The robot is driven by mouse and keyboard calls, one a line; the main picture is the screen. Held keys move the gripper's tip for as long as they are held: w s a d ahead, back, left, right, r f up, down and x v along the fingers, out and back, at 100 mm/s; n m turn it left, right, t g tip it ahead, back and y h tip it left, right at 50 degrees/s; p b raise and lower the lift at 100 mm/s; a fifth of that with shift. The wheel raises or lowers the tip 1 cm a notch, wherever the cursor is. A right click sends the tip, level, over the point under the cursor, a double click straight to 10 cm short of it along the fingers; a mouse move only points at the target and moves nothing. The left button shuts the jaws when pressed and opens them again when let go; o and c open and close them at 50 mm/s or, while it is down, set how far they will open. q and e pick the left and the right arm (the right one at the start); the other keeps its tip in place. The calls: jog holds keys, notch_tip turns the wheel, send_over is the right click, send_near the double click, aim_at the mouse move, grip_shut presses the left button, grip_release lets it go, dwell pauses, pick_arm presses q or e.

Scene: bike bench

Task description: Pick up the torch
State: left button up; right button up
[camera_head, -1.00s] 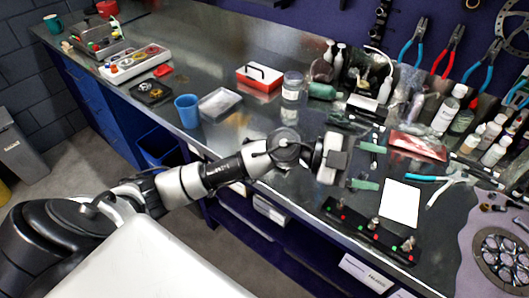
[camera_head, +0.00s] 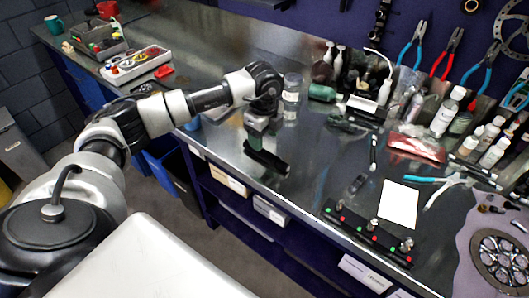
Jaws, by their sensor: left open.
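A thin dark stick with light ends (camera_head: 373,150) and a small dark block (camera_head: 357,184) lie farther right on the bench. My right gripper is not in view.
Bottles (camera_head: 447,112) crowd the back. A clear jar (camera_head: 291,86) stands behind my gripper. Bare metal lies right of the gripper.

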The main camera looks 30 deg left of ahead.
aim_at(265, 151)
pick_arm(q)
jog(key=shift+s+d+f+p, duration=0.1)
jog(key=shift+f+p, duration=0.9)
jog(key=shift+f, duration=1.95)
jog(key=c, duration=1.1)
jog(key=shift+r, duration=0.15)
jog(key=shift+r+b, duration=0.3)
jog(key=shift+r, duration=0.25)
notch_tip(265, 151, up, 3)
jog(key=shift+d+f+b, duration=0.1)
jog(key=shift+b, duration=0.5)
jog(key=shift+w+d+r+b, duration=0.15)
jog(key=shift+d+r+b, duration=0.3)
jog(key=shift+d+r, duration=1.1)
jog(key=shift+w+d+r+b, duration=0.2)
jog(key=shift+d+r+b, duration=0.45)
jog(key=shift+d, duration=1.65)
jog(key=shift+w+d+r+b, duration=0.15)
jog(key=shift+d+r+b, duration=0.15)
jog(key=shift+d+r, duration=1.3)
